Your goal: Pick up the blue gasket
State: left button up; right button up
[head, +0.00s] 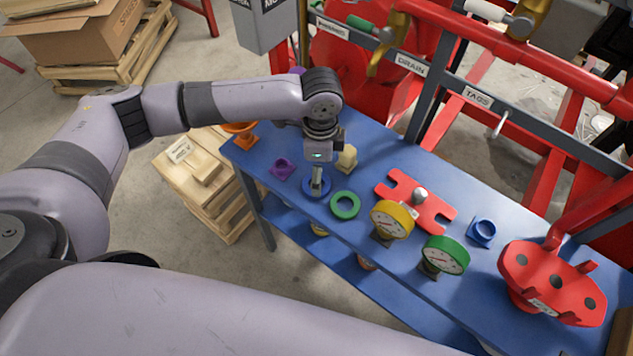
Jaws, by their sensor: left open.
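The blue gasket (308,191) is a flat blue ring lying on the blue table (279,213), left of a green ring. My left gripper (318,190) points straight down over it, with its fingertips at the ring. The gripper is open; its fingers overlap the ring's middle in this view, and I cannot tell whether they touch it. Part of the ring is hidden behind the fingers. My right gripper is not in view.
Close by are the green ring (345,205), a purple part (283,168), a cream part (347,158) and a yellow gauge (392,220). Farther right are a red plate (432,215), a green gauge (445,255), a blue part (483,232) and a red fixture (552,284). Red rails (560,75) stand behind.

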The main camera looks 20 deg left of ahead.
pick_arm(q)
jog(key=f, duration=0.1)
jog(key=a+f+p, duration=0.1)
jog(key=f, duration=0.2)
jog(key=shift+s+a+f, duration=0.15)
jog(key=shift+s, duration=0.1)
jog(key=shift+f, duration=0.35)
jog(key=c, duration=1.2)
